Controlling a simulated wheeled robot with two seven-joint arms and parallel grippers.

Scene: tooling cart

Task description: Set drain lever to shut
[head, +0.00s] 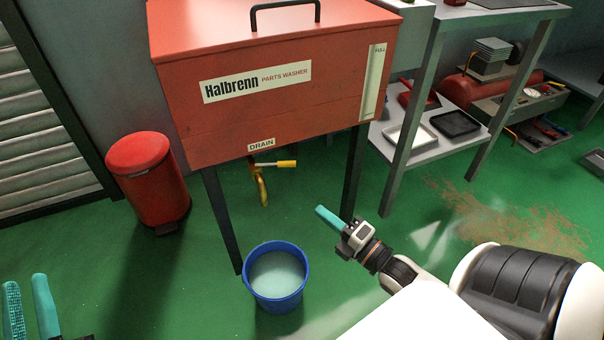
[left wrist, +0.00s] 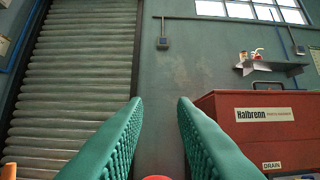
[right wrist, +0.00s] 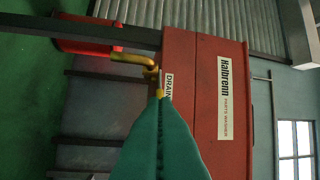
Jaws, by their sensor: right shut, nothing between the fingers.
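The drain valve under the red parts washer (head: 270,115) has a brass spout (head: 262,188) pointing down and a drain lever (head: 285,164) with a yellow grip. The lever sticks out sideways to the right, across the spout, below the DRAIN label (head: 261,144). My right gripper (head: 320,211) is shut and empty, below and right of the lever, apart from it in the head view. In the right wrist view its fingertips (right wrist: 168,104) overlap the lever's yellow end (right wrist: 160,93); contact cannot be told there. My left gripper (head: 30,282) is open and empty at the lower left.
A blue bucket (head: 297,304) of pale liquid stands on the green floor below the spout. A red bin (head: 148,185) is left of the washer. The washer's dark legs (head: 222,225) flank the valve. A grey shelf (head: 403,160) with trays stands at right.

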